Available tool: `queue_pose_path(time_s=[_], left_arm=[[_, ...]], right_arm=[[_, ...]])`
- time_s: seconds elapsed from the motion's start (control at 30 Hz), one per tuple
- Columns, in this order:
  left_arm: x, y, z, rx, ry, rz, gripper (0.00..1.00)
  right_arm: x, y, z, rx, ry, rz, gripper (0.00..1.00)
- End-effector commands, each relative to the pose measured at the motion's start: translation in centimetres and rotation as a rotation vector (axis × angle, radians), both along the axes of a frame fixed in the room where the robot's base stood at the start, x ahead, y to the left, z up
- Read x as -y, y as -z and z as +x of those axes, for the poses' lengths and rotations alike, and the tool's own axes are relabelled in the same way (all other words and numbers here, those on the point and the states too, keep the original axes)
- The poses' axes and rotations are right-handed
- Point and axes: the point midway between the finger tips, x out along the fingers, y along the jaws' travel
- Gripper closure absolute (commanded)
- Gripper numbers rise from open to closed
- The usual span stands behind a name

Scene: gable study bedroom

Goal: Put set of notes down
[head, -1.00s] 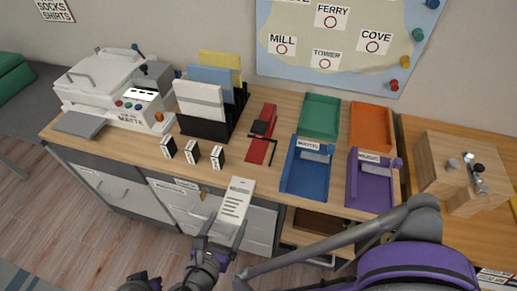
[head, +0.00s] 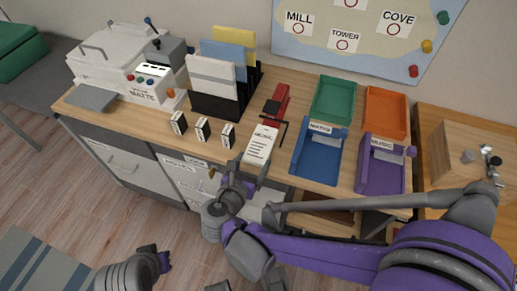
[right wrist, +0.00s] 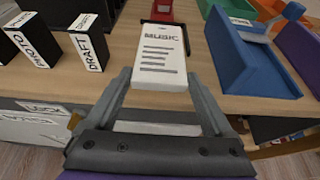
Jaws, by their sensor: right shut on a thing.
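The set of notes (head: 259,150) is a white stack with printed lines, labelled MUSIC; it also shows in the right wrist view (right wrist: 158,58). My right gripper (head: 250,174) is shut on its near end, one finger on each side, also seen in the right wrist view (right wrist: 165,105). The notes extend over the desk's front edge, just in front of the red stapler-like tool (head: 275,108). I cannot tell whether they touch the desktop. A purple tray (head: 380,180) labelled MUSIC stands to the right.
A blue tray (head: 317,163), green tray (head: 334,100) and orange tray (head: 386,112) stand beside the purple one. Small labelled blocks (head: 202,129) line the desk's front left. A file rack (head: 218,105) and white machine (head: 115,70) stand behind.

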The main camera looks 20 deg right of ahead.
Motion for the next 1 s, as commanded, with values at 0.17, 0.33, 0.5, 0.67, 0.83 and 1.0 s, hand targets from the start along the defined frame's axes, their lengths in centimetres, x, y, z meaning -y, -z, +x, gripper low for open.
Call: queue_pose_path(time_s=[0.17,0.33,0.5,0.67,0.83,1.0], left_arm=[[0.0,0.2,0.0,-0.001,0.0,0.0,1.0],[0.0,0.3,0.0,-0.001,0.0,0.0,1.0],[0.0,0.8,0.0,-0.003,0.0,0.0,1.0],[0.0,0.8,0.0,-0.003,0.0,0.0,1.0],[0.0,1.0,0.0,-0.003,0.0,0.0,1.0],[0.0,1.0,0.1,-0.004,0.0,0.0,1.0]], right_arm=[[1.1,0.0,1.6,-0.001,0.0,-0.001,0.74],[1.9,0.0,2.8,0.0,0.002,-0.001,0.74],[3.0,1.1,4.4,0.0,0.001,-0.002,0.74],[3.0,1.1,4.5,0.001,-0.001,-0.001,0.74],[3.0,1.3,4.5,0.001,-0.001,-0.001,0.74],[3.0,1.4,4.5,0.0,-0.001,0.0,0.0]])
